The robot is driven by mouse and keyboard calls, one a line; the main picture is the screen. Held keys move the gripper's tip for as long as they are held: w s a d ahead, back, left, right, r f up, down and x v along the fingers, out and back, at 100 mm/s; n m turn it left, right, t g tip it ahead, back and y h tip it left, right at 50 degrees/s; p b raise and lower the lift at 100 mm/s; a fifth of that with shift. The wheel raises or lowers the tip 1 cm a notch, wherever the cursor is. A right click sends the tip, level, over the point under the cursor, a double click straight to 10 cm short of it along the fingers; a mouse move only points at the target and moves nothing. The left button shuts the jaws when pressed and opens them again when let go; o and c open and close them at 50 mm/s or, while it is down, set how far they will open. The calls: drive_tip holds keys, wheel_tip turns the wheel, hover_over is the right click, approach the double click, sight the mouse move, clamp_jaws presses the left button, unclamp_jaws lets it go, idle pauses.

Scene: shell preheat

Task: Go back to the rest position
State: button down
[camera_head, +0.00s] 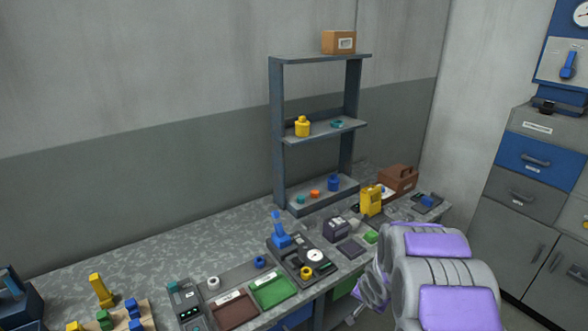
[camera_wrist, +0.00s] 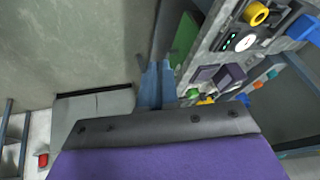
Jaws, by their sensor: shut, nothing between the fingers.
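My gripper (camera_wrist: 157,84) shows in the wrist view as two light blue fingers, closed together beyond the dark wrist plate, with nothing held. It points down past the front edge of the workbench (camera_head: 150,243), apart from the bench and its items. In the head view my arm, grey with purple panels, fills the lower right in front of the bench's right part.
A press with a blue handle (camera_head: 281,240) and dial, a green tray (camera_head: 273,290), a brown tray (camera_head: 234,311) and a yellow can (camera_head: 370,200) stand on the bench. A shelf rack (camera_head: 278,130) rises behind. Grey cabinets (camera_head: 508,230) stand at right. Floor shows between bench and cabinets.

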drive_tip(key=s+r+n+g+h, duration=0.1)
drive_tip(key=s+r+n+g, duration=0.2)
drive_tip(key=s+r, duration=1.25)
drive_tip(key=s+a+r+n+g, duration=0.2)
drive_tip(key=s+a, duration=0.1)
drive_tip(key=s, duration=1)
drive_tip(key=s+a+r+n+g+y+b, duration=0.1)
drive_tip(key=s+a+r+n+g, duration=0.1)
drive_tip(key=s, duration=1.1)
drive_tip(key=shift+s+a+r+y, duration=0.3)
drive_tip(key=shift+a+r, duration=0.5)
drive_tip(key=shift+a, duration=0.45)
